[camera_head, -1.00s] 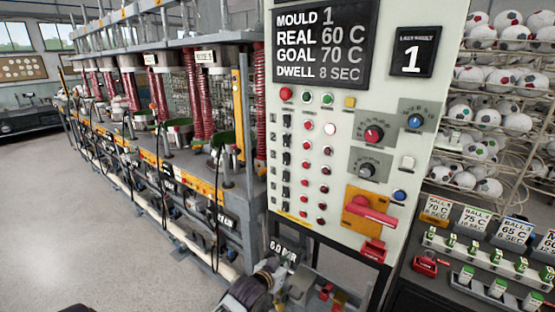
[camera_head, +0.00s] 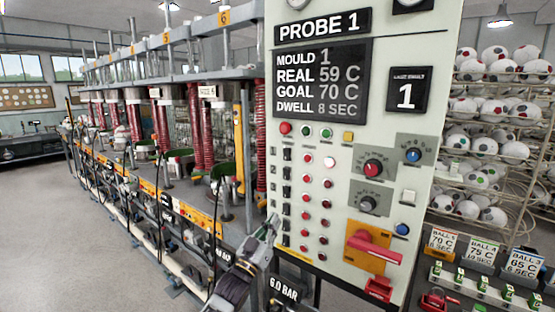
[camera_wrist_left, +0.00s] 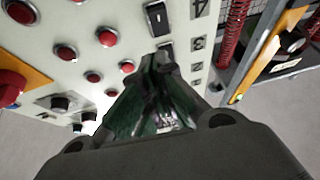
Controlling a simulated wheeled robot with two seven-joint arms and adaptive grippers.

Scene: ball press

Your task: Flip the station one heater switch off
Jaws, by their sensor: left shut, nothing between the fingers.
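The control panel (camera_head: 330,150) is pale and upright, with a column of black rocker switches numbered down its left side. The station one switch (camera_head: 287,154) is the top one, beside the 1; I cannot tell its position. My left gripper (camera_head: 274,219) is shut and empty, lower than that switch, near the panel's left edge by the lower switches. In the left wrist view its closed fingertips (camera_wrist_left: 163,62) are close to the switch column, near the 3 and 2. Black switches (camera_wrist_left: 157,18) show beyond them; the fingers hide part of the column. My right gripper is not in view.
Red push buttons (camera_head: 307,171) run just right of the switches. A red lever (camera_head: 375,248) on an orange plate juts out lower right. The press row (camera_head: 180,190) with red coils stands left of the panel. Open floor (camera_head: 50,240) lies at far left.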

